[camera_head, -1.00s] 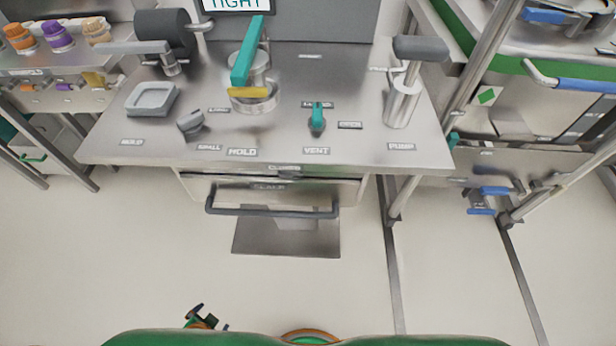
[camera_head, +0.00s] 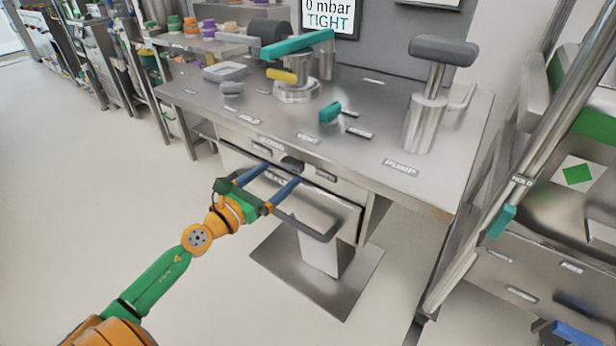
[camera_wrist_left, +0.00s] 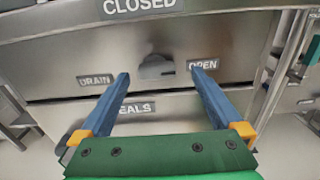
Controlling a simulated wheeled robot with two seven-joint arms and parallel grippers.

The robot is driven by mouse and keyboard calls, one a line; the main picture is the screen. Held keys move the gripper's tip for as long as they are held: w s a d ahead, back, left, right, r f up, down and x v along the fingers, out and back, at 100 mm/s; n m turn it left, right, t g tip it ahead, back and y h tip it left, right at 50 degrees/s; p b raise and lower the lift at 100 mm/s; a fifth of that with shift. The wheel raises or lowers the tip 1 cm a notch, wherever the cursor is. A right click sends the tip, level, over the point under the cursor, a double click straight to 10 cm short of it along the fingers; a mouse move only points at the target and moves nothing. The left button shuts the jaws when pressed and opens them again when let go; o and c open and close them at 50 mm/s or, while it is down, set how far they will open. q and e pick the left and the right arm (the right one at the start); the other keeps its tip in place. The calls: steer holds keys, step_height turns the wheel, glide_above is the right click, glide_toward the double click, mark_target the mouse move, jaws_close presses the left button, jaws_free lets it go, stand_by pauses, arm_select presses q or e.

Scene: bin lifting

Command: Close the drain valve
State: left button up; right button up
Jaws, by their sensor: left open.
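The drain valve is a dark grey knob (camera_head: 291,163) on the bench's front panel. In the left wrist view the knob (camera_wrist_left: 156,68) sits between a DRAIN label on its left and an OPEN label on its right, below a CLOSED label. Its handle looks roughly sideways; its exact angle is hard to tell. My left gripper (camera_head: 282,174) is open, its two blue fingers pointing at the panel. In the wrist view the fingertips (camera_wrist_left: 159,74) lie on either side of the knob, seemingly short of it. My right gripper is not in view.
A drawer with a dark bar handle (camera_head: 305,226) is below the panel, under my left gripper. The bench top (camera_head: 275,120) holds a teal VENT knob (camera_head: 330,111), a teal lever (camera_head: 297,44) and a pump (camera_head: 427,120). A display (camera_head: 328,16) reads 0 mbar TIGHT.

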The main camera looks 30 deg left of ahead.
mark_target(287, 165)
arm_select(q)
steer(key=w, duration=0.5)
steer(key=shift+w+a, duration=0.1)
steer(key=shift+a, duration=0.1)
steer(key=shift+w+d+f, duration=0.1)
steer(key=shift+w+d, duration=0.05)
steer(key=shift+w, duration=0.6)
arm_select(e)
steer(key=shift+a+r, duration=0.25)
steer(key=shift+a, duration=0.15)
arm_select(q)
steer(key=c, duration=1.2)
steer(key=shift+c, duration=0.2)
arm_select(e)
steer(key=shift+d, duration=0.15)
